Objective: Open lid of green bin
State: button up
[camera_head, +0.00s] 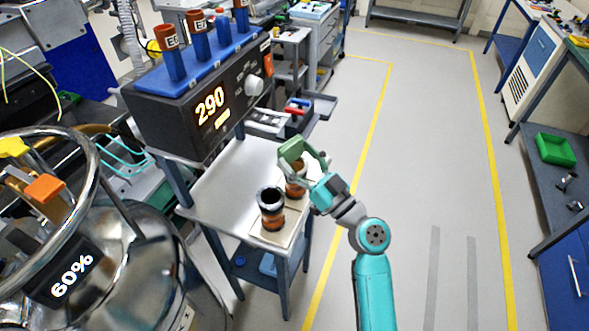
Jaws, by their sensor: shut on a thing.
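My gripper (309,160) is over the small metal table (223,188), at the end of my teal arm. It is shut on a dull green lid-like piece (290,148), which is held tilted above a dark brown and copper jar (296,188). My gripper and the green piece partly hide this jar, and I cannot tell whether the piece touches it. A second jar (271,212), black-rimmed with an open top, stands in front to the left. A green open-topped bin (555,150) sits on the right-hand bench, far from my gripper; no lid shows on it.
A shiny steel vessel (120,265) reading 60% fills the lower left. The grey floor (430,150) between the yellow lines is clear.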

jog(key=shift+f, duration=1.95)
jog(key=shift+f, duration=0.25)
jog(key=o, duration=1.2)
jog(key=v, duration=1.2)
jog(key=shift+r, duration=0.3)
